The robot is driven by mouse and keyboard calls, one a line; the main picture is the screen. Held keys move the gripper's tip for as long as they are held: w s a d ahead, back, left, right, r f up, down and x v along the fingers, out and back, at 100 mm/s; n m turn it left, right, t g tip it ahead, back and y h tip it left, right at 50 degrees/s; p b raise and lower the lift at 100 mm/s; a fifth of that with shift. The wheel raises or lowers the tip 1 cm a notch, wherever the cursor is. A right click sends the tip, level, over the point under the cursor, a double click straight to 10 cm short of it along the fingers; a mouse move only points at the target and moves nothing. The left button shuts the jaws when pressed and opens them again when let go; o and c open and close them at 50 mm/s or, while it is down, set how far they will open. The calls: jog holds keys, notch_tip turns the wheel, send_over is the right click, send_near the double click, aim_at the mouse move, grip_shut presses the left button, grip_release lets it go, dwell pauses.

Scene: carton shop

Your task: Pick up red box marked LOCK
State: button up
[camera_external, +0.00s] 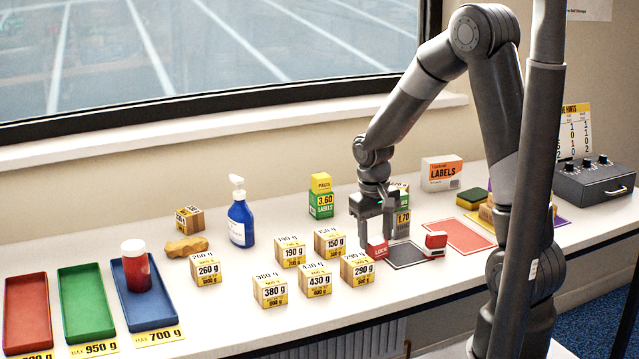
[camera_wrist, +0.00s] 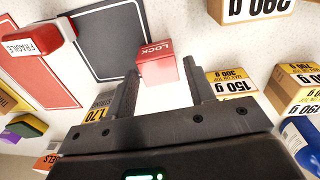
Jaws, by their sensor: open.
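The small red box marked LOCK (camera_external: 377,250) stands on the white counter, beside the dark grey mat. It also shows in the wrist view (camera_wrist: 158,70), with its white lettering on its upper part. My gripper (camera_external: 375,226) is directly above the box, pointing down. In the wrist view my gripper (camera_wrist: 161,66) is open, with one finger to each side of the box. Gaps show between both fingers and the box there. The upper part of the box is partly hidden by my gripper in the external view.
A red-and-white FRAGILE block (camera_external: 436,243) sits at the edge of the dark grey mat (camera_external: 408,257). Wooden weight boxes (camera_external: 357,270) stand close on the left, and a 1.70 box (camera_external: 402,222) is close behind. A red mat (camera_external: 459,236) lies to the right.

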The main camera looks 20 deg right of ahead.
aim_at(376, 241)
jog(key=shift+d+f, duration=0.15)
jog(key=shift+f, duration=1.35)
jog(key=shift+c, duration=0.2)
jog(key=c, duration=0.8)
